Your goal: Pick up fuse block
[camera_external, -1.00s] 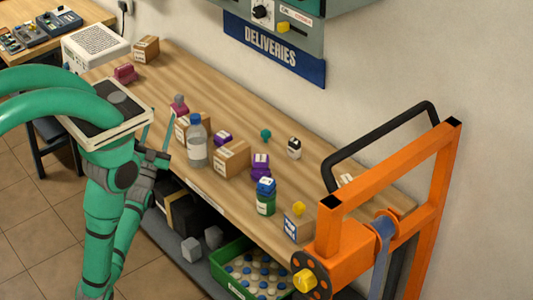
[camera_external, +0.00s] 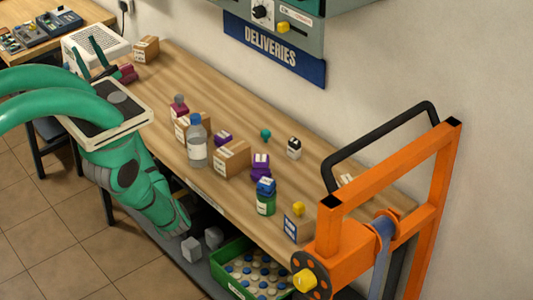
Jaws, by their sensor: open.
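No object is clearly marked as the fuse block. A maroon block (camera_external: 128,73) lies at the far left end of the wooden bench and may be it; its left part is close to my gripper in the picture. My gripper (camera_external: 90,57) shows as two dark green fingers spread apart, open and empty, just left of the maroon block. Its palm and wrist are hidden behind my own body. I cannot tell the height of the fingers above the bench.
A white vented box (camera_external: 97,42) and a cardboard box (camera_external: 146,49) stand behind the maroon block. A clear bottle (camera_external: 197,148), cartons, purple blocks (camera_external: 261,166) and a green jar (camera_external: 265,203) crowd the bench's middle. An orange frame (camera_external: 345,255) stands at right.

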